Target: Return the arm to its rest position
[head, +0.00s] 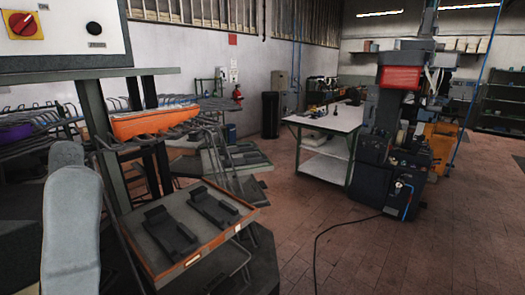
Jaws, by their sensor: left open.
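My right gripper is not in view.
A grey control panel with a red and yellow switch (22,25) hangs at upper left. An orange bin-like thing (152,122) sits behind the tray. A white-topped table (332,119) and a dark machine (392,125) stand farther back. Open tiled floor lies right, crossed by a black cable.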

